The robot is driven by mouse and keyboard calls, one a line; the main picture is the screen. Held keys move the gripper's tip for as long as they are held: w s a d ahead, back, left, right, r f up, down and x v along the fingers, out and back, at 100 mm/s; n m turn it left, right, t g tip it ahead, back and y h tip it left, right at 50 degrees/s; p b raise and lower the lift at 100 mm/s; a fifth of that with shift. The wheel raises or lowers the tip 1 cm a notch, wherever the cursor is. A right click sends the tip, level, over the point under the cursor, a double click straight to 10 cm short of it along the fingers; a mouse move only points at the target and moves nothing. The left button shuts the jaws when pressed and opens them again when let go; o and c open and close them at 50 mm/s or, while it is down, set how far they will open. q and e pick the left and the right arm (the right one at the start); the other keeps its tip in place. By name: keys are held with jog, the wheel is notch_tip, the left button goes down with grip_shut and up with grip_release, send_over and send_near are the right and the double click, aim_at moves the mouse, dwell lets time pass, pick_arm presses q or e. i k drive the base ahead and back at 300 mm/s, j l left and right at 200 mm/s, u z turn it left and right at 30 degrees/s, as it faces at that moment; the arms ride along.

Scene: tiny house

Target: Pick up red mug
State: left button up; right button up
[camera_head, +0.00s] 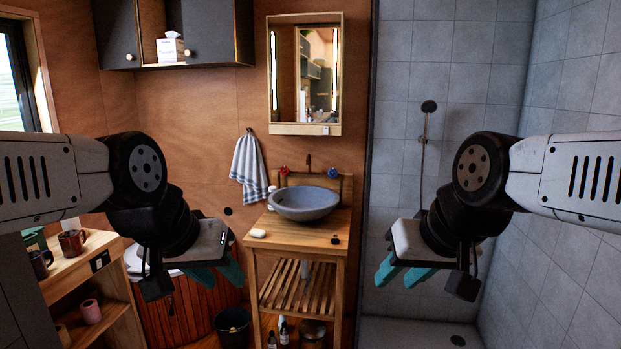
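A reddish-brown mug (72,242) stands upright on the top of the wooden shelf unit at the left. It is the reddest mug in view. A dark purple mug (40,262) stands beside it, nearer to me. A pink mug (90,311) is on the shelf below. My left gripper (222,279) points down and forward, to the right of the shelf unit and well apart from the mugs. Its teal fingers are apart with nothing between them. My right gripper (393,279) hangs in front of the shower, also open and empty.
A wooden washstand (340,230) with a grey basin (304,204) stands ahead between the grippers. A black bin (233,327) is on the floor beside it. The wooden shelf unit (88,258) is at the left, partly behind my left arm. The shower (395,335) is at the right.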

aim_at(71, 243)
jog(key=i+j, duration=1)
jog(key=i+j+u, duration=0.2)
jog(key=i+j, duration=0.25)
jog(key=i+j+u, duration=0.2)
jog(key=i+j, duration=0.2)
jog(key=i, duration=0.2)
jog(key=i+j+u, duration=0.15)
jog(key=i+j, duration=0.15)
jog(key=i, duration=0.25)
jog(key=u, duration=1.5)
